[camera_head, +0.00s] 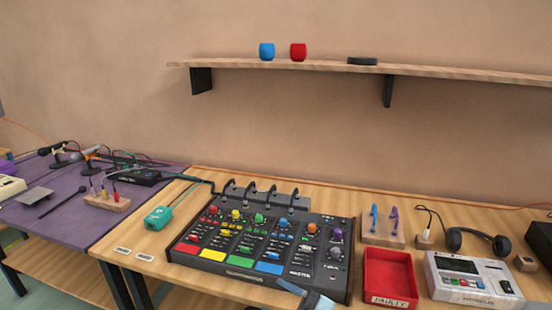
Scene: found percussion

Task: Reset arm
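A small grey-blue part (316,300) with a light-blue tip shows at the bottom edge, in front of the mixer's front right corner. It looks like the end of my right gripper, but most of it is cut off by the frame. I cannot tell whether it is open or shut, or whether it touches the mixer. My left gripper and arm are not in view. The black mixer (262,270) lies on the wooden table, with coloured knobs and red, yellow, green and blue pads along its front.
A red "FAULTY" tray (388,300), a white device (474,278) and headphones (478,241) are at right. A teal box (158,217) is left of the mixer. A purple-covered table (70,207) adjoins at left. The wall shelf (330,69) holds a blue cup (267,52) and red cup (298,52).

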